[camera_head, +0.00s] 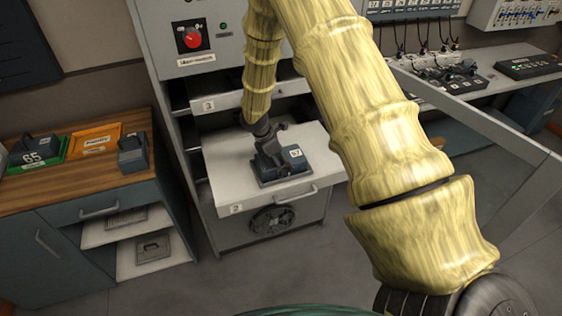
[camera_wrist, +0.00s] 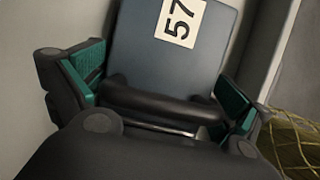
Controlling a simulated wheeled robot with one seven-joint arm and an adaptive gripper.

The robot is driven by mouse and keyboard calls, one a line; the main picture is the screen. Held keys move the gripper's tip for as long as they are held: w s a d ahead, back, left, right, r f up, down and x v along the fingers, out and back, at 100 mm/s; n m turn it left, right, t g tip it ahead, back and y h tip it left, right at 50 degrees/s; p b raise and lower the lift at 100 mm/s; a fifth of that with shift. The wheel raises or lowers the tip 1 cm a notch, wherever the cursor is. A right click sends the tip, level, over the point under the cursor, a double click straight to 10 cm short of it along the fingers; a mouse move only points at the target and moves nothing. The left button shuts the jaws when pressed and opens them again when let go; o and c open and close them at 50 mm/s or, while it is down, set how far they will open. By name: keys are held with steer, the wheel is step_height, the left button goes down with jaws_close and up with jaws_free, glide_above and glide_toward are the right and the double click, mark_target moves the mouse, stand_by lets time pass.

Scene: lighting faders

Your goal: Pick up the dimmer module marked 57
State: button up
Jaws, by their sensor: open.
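The dimmer module marked 57 (camera_head: 294,162) is a blue-grey box with a white label. It sits on the pulled-out drawer marked 2 (camera_head: 222,186) in the rack cabinet. In the wrist view the module (camera_wrist: 205,58) fills the upper middle, with its label reading 57 and a black handle (camera_wrist: 165,106) along its near side. My gripper (camera_head: 265,139) is over the module's back-left part. In the wrist view my gripper (camera_wrist: 160,90) is open, with a green-padded finger on either side of the handle. Whether the pads touch anything I cannot tell.
The drawer marked 3 (camera_head: 226,101) is partly out just above. On the left wooden counter (camera_head: 88,189) are a module marked 65 (camera_head: 36,151) in a green tray, an orange tray (camera_head: 96,140) and another module (camera_head: 133,154). A mixer bench (camera_head: 440,93) stands at right.

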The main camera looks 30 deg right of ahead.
steer(key=shift+f, duration=0.1)
steer(key=c, duration=1.3)
steer(key=shift+c, duration=1.1)
steer(key=shift+w+r, duration=0.1)
steer(key=shift+r, duration=0.1)
